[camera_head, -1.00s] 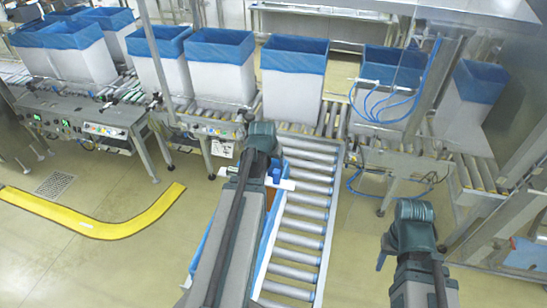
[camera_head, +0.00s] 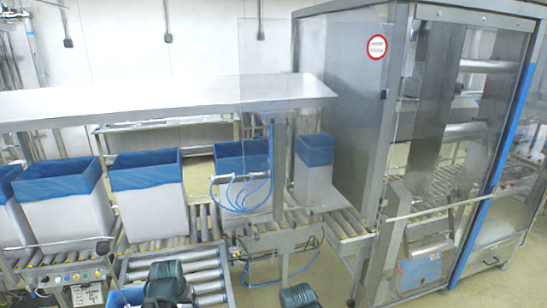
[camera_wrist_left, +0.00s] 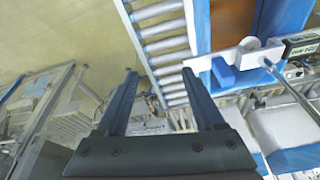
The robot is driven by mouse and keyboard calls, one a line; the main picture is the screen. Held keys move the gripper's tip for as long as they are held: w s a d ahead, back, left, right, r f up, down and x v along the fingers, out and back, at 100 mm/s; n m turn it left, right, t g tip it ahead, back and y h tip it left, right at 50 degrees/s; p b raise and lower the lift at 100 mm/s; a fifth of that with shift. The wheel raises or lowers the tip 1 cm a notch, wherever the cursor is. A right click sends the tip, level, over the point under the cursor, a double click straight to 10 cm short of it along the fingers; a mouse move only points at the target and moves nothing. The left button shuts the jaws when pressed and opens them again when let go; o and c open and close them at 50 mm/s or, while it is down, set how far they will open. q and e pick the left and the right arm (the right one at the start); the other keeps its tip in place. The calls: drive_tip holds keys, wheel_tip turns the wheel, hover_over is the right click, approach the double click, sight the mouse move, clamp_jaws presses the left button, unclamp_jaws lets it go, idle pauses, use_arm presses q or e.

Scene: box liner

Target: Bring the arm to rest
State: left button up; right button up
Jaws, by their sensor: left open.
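In the left wrist view my left gripper (camera_wrist_left: 160,80) has its two dark fingers spread apart, with nothing between them. The fingers show in front of the roller conveyor (camera_wrist_left: 165,45) and the pale floor. A white and blue fitting (camera_wrist_left: 235,65) is to the right of the fingers; I see no contact. In the head view only dark rounded parts of my two arms show at the bottom edge. Neither gripper can be seen there, and my right gripper is in no view.
White boxes with blue liners (camera_head: 147,205) stand on the roller conveyor (camera_head: 185,267). A glass-sided steel machine (camera_head: 450,150) fills the right. Coiled blue hoses (camera_head: 245,190) hang by a post. A steel shelf (camera_head: 150,103) spans the back left.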

use_arm(q)
drive_tip(key=s+d+f+m+g+b, duration=0.2)
drive_tip(key=s+d+f+b, duration=0.2)
drive_tip(key=d, duration=0.7)
drive_tip(key=s+d+f+m+g+b, duration=0.1)
drive_tip(key=s+d+f+m+b, duration=0.2)
drive_tip(key=d, duration=0.8)
drive_tip(key=s+f+b, duration=0.2)
drive_tip(key=s+f, duration=0.2)
drive_tip(key=s, duration=0.1)
drive_tip(key=shift+s+f+g+y, duration=0.3)
drive_tip(key=shift+s+g+y, duration=0.1)
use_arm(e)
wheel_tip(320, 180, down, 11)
use_arm(q)
drive_tip(key=shift+a, duration=0.15)
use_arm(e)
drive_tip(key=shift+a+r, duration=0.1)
